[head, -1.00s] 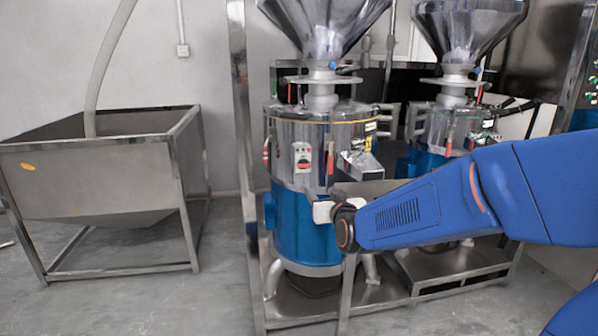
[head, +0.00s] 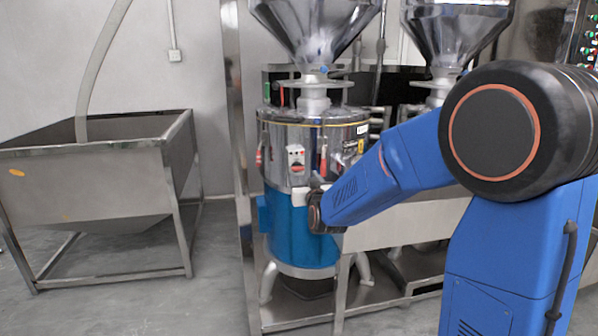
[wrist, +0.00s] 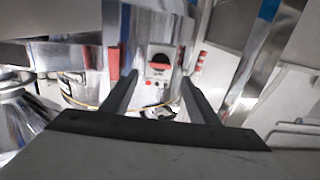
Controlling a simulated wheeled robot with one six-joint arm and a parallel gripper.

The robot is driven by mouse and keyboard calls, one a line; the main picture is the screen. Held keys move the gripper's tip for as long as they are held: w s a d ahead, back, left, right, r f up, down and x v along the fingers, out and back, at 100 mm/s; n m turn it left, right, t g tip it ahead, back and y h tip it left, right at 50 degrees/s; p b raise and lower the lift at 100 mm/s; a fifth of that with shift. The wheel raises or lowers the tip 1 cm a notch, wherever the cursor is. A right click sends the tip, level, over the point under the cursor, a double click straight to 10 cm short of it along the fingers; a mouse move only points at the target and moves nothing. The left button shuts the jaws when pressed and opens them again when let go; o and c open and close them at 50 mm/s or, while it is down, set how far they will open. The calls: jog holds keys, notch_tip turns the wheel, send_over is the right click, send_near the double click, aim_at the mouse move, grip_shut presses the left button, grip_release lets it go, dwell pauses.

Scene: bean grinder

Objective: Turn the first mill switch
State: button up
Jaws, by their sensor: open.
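The first mill (head: 300,215) is a steel and blue cylinder under a funnel hopper. Its switch, a white plate with a red and dark knob (head: 296,158), is on the steel front. In the wrist view, the switch (wrist: 159,62) appears upside down, between and beyond my two fingers. My gripper (wrist: 158,88) is open and empty, with its fingers either side of the switch plate in the picture. In the head view, my gripper (head: 301,196) is just below the switch, close to the mill front. I cannot tell whether it touches the mill.
A second mill (head: 440,60) stands to the right, partly hidden by my arm. A steel frame (head: 235,150) rises left of the first mill. A steel hopper bin (head: 90,185) stands at the left, with bare floor between.

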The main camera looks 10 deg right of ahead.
aim_at(298, 169)
jog(key=w, duration=0.7)
jog(key=shift+w, duration=0.2)
jog(key=c, duration=1)
